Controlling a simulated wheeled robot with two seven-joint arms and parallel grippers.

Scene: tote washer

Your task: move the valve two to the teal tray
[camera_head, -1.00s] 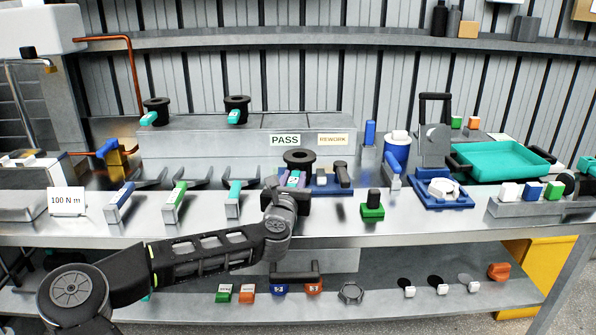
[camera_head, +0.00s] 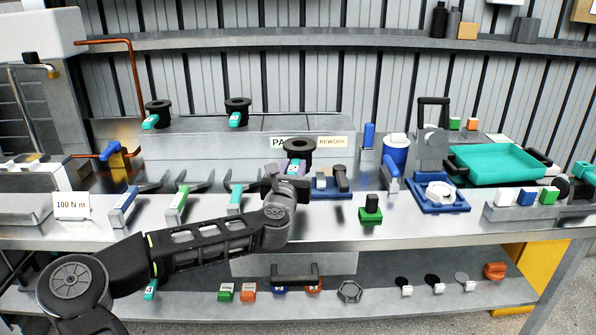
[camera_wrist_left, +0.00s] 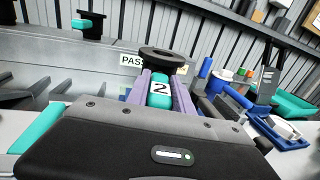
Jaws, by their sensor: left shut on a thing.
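My left gripper (camera_head: 292,178) is shut on valve two (camera_head: 298,147), which has a black round top. In the left wrist view, the purple fingers (camera_wrist_left: 160,92) hold the valve's teal body, labelled 2 (camera_wrist_left: 160,88), with the black ring (camera_wrist_left: 163,60) beyond. The valve is held up in front of the PASS sign (camera_head: 277,142) and partly hides it. The teal tray (camera_head: 497,163) lies at the right back of the bench, well apart from the gripper, and looks empty; it also shows in the left wrist view (camera_wrist_left: 296,108).
Two similar valves with teal bodies (camera_head: 150,121) (camera_head: 235,117) stand on the raised ledge at left. Between gripper and tray stand a blue fixture (camera_head: 330,183), a blue cylinder (camera_head: 397,155) and a grey upright on a blue base (camera_head: 440,203). A green block (camera_head: 370,215) sits near the front.

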